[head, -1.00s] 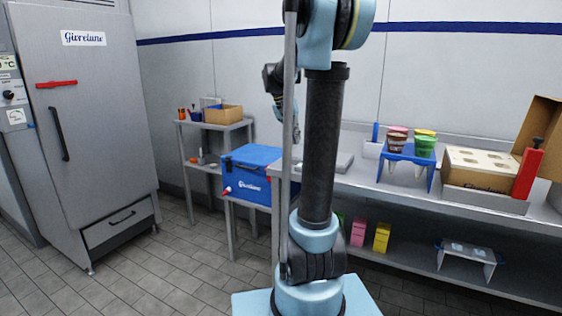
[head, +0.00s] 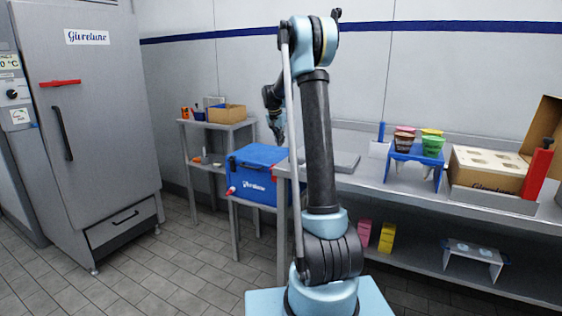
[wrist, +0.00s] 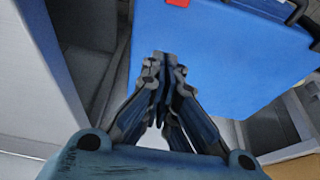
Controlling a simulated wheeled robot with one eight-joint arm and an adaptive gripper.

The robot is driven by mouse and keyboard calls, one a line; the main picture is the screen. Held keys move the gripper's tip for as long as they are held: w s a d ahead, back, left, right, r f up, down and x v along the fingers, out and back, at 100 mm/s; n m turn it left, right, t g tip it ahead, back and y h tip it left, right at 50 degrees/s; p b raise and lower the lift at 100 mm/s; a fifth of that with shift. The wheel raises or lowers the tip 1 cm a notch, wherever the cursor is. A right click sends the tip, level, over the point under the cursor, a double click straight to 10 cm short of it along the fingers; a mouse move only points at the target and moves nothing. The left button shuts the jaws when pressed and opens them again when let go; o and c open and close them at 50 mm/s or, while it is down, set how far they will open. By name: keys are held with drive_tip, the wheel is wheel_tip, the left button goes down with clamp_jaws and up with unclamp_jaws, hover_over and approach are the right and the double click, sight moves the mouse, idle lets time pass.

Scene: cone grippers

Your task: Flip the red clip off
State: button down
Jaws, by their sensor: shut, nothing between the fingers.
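My gripper (head: 279,136) hangs just above the cooler's rear right side in the head view, partly hidden by my arm. In the wrist view the cooler's plain blue surface (wrist: 220,60) fills the space beyond my gripper (wrist: 165,58). Its fingers are together and empty. A small red piece (wrist: 178,2) shows at the cooler's edge, cut by the top of the frame. In the head view a red piece (head: 230,190) sits low on the cooler's left side. I cannot tell whether these are the same.
A red bar (head: 60,83) is on the grey freezer door (head: 105,110) at left. A steel counter (head: 365,180) runs to the right with a blue cone rack (head: 418,157) and a carton (head: 487,170). A shelf with a cardboard box (head: 227,114) stands behind the cooler.

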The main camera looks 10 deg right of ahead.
drive_tip(key=shift+f, duration=0.1)
drive_tip(key=x, duration=0.9)
drive_tip(key=shift+w+f, duration=0.1)
drive_tip(key=shift+f, duration=0.3)
drive_tip(key=shift+s+a, duration=0.55)
drive_tip(key=shift+s, duration=0.25)
drive_tip(key=shift+s+a, duration=0.6)
drive_tip(key=shift+s, duration=0.15)
